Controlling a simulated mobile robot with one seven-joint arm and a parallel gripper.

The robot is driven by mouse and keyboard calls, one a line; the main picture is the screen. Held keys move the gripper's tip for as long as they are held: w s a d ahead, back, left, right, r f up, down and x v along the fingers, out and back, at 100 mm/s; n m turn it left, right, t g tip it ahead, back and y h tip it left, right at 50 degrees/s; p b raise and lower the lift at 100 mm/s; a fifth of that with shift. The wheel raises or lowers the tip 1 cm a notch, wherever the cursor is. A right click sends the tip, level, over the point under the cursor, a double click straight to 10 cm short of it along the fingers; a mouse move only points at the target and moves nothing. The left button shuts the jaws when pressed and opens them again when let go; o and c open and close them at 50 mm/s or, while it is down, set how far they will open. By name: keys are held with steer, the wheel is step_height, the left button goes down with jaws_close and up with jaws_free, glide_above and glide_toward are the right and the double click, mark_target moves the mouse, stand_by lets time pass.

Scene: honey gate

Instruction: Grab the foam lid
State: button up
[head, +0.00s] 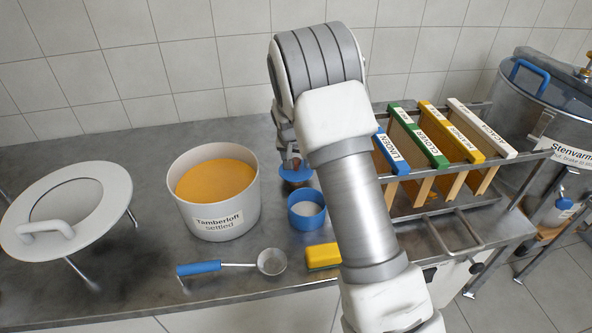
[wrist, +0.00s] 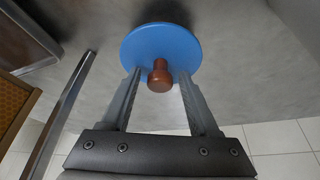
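A blue round lid with a brown knob, which I take for the foam lid, shows in the wrist view (wrist: 160,38) and, partly hidden by my arm, in the head view (head: 290,173). My gripper (wrist: 160,74) is open, with one finger on each side of the brown knob and a small gap showing. In the head view my gripper (head: 293,158) is just above the lid, mostly hidden by my arm. A blue cup (head: 307,222) with pale contents stands close in front of the lid.
A white tub (head: 222,222) of orange contents stands left of the lid. A white ring-shaped stand (head: 95,180), a blue-handled ladle (head: 200,268) and a yellow sponge (head: 322,256) are on the metal counter. A rack of labelled frames (head: 440,140) and a steel tank (head: 545,110) stand right.

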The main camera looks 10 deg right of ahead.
jaws_close()
steer(key=shift+r, duration=0.1)
